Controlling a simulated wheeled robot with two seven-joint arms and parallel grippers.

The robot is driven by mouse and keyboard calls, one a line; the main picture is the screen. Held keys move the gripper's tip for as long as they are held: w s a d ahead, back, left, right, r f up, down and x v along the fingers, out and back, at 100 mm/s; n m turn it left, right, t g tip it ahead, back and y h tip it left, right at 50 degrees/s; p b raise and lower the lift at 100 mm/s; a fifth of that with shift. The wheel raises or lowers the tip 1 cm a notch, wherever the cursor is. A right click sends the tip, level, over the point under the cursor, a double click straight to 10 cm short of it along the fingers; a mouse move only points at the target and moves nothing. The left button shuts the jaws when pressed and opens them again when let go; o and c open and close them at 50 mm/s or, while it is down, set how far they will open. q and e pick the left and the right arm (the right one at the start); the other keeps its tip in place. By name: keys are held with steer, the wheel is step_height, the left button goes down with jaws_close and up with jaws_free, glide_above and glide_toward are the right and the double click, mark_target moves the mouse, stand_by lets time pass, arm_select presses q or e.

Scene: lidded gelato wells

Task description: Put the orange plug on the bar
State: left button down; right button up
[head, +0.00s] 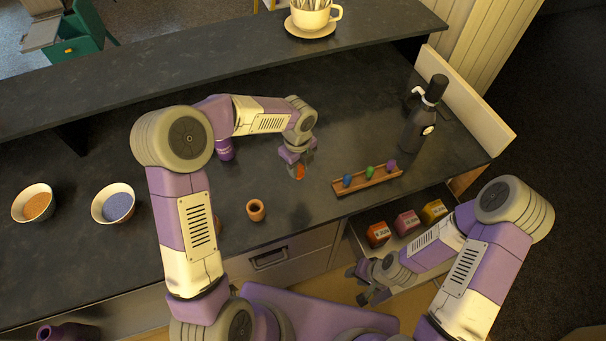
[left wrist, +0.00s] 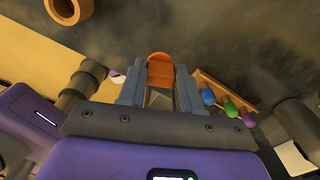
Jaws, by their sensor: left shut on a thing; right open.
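My left gripper (head: 298,165) is shut on the orange plug (head: 299,173) above the dark counter, left of the wooden rack. In the left wrist view the orange plug (left wrist: 160,70) shows between the two fingers (left wrist: 160,92). The wooden rack (head: 368,183) holds a blue, a green and a purple plug; it also shows at the right of the left wrist view (left wrist: 210,82). A raised dark ledge (head: 200,72) runs along the back of the counter. I cannot tell which of these is the bar. My right gripper (head: 362,287) is open and empty near the open drawer.
A small orange-brown cup (head: 256,210) stands on the counter. Two bowls (head: 37,203) (head: 113,203) stand at the left. An open drawer (head: 402,255) holds three labelled boxes. A cup on a saucer (head: 311,32) sits on the ledge.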

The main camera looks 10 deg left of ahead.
mark_target(298, 179)
arm_select(q)
steer(key=f, duration=0.2)
steer(key=s+f, duration=0.1)
steer(key=f, duration=0.1)
steer(key=shift+s+f, duration=0.1)
steer(key=shift+f, duration=0.8)
steer(key=shift+w+f, duration=0.2)
steer(key=shift+f, duration=1.45)
steer(key=shift+f, duration=0.1)
steer(key=c, duration=0.8)
jaws_free()
step_height(298, 179, up, 12)
steer(key=shift+r, duration=0.15)
